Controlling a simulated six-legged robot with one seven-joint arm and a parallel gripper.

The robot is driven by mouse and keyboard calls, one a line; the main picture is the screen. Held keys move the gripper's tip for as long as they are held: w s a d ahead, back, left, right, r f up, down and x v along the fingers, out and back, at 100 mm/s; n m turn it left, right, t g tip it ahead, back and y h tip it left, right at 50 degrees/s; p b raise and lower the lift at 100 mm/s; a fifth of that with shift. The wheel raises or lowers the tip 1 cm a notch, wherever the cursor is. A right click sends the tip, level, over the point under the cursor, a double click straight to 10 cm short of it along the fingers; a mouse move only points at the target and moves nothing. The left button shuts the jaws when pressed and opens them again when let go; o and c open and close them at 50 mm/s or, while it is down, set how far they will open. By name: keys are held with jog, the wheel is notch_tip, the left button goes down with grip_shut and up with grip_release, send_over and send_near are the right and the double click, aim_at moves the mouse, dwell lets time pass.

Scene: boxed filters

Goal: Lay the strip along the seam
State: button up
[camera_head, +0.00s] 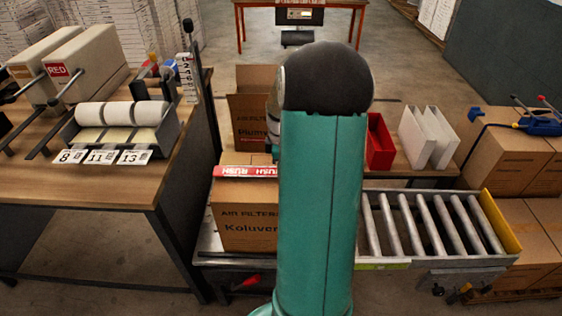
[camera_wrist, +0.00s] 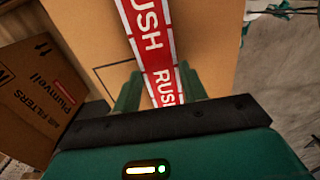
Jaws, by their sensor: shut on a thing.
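The strip (camera_head: 245,171) is red with white RUSH lettering and reaches across the top of the carton (camera_head: 247,225) marked AIR FILTERS Koluver. In the wrist view the strip (camera_wrist: 150,40) runs from the top edge down between the green fingers of my gripper (camera_wrist: 160,92). My gripper is shut on the strip's near end, over the carton top (camera_wrist: 85,25). In the head view my arm hides the gripper and the carton's right part. I cannot make out the seam, nor tell whether the strip touches the cardboard.
The carton stands on a roller conveyor (camera_head: 435,222) with free rollers to its right. An open Plumwell carton (camera_head: 252,105) stands behind. A red bin (camera_head: 380,142) and white panels (camera_head: 428,137) are behind the conveyor. A label bench (camera_head: 100,180) stands left.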

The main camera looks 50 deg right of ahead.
jog(key=o, duration=0.9)
jog(key=shift+c, duration=0.2)
jog(key=shift+r, duration=0.15)
notch_tip(320, 180, up, 9)
dwell(1.1)
dwell(0.4)
